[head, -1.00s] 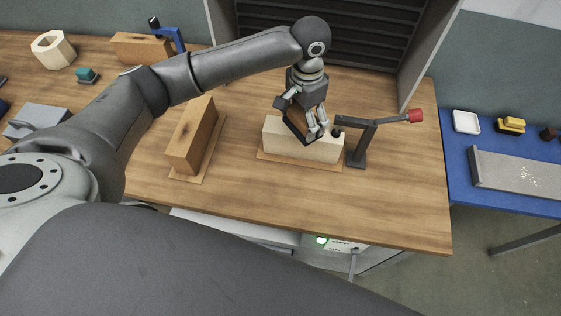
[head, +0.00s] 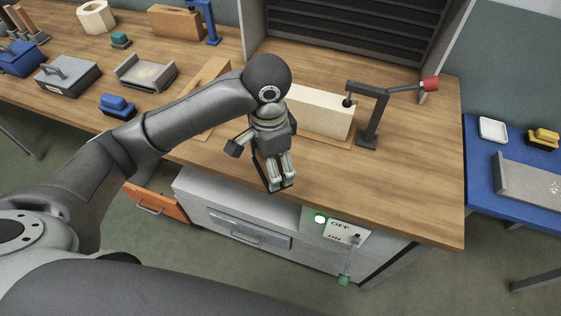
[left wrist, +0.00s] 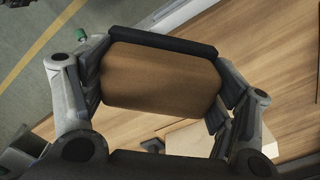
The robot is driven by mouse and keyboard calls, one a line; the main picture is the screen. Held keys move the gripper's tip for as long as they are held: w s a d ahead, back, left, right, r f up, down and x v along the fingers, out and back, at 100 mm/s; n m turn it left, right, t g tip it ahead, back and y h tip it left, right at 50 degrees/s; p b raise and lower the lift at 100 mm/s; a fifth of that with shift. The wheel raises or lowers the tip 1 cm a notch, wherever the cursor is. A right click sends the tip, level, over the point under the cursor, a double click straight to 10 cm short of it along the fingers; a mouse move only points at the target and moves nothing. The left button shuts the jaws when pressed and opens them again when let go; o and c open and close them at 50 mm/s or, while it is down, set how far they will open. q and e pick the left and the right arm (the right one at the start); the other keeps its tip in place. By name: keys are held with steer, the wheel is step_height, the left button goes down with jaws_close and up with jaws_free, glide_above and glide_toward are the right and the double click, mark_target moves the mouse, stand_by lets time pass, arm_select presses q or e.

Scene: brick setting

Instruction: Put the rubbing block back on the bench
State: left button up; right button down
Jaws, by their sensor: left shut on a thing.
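The rubbing block (left wrist: 160,78), a brown block with a dark strip along one long side, sits between the fingers of my left gripper in the left wrist view. My left gripper (head: 277,183) is shut on it. In the head view the gripper appears near the bench's front edge, pointing down, and only a little dark edge of the held block shows. The bench (head: 370,205) is a wooden worktop; its bare wood also shows in the left wrist view (left wrist: 275,60). My right gripper is in neither view.
A cream block (head: 320,110) stands on a wooden base beside a dark clamp with a red knob (head: 431,84). A switch panel (head: 345,232) with a green light is below the front edge. A blue rubbing-type block (head: 117,104) and grey tray (head: 147,72) lie left. The right front worktop is clear.

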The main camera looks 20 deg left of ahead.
arm_select(q)
steer(key=w, duration=0.2)
steer(key=w+f, duration=0.1)
steer(key=shift+w+a+f+p, duration=0.1)
steer(key=shift+w+f+p, duration=0.1)
steer(key=shift+w+p, duration=0.2)
steer(key=w+f, duration=0.2)
steer(key=f, duration=0.1)
steer(key=w+f, duration=0.2)
steer(key=w, duration=0.1)
steer(key=shift+a+f+p, duration=0.1)
steer(key=shift+f+p, duration=0.2)
steer(key=shift+f, duration=0.1)
steer(key=shift+w+f, duration=0.25)
steer(key=shift+f+p, duration=0.7)
steer(key=shift+f, duration=0.9)
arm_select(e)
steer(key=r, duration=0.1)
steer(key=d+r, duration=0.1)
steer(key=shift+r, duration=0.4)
arm_select(q)
steer(key=shift+f, duration=0.1)
steer(key=o, duration=0.6)
steer(key=shift+f, duration=0.1)
steer(key=shift+c, duration=0.2)
steer(key=o, duration=0.4)
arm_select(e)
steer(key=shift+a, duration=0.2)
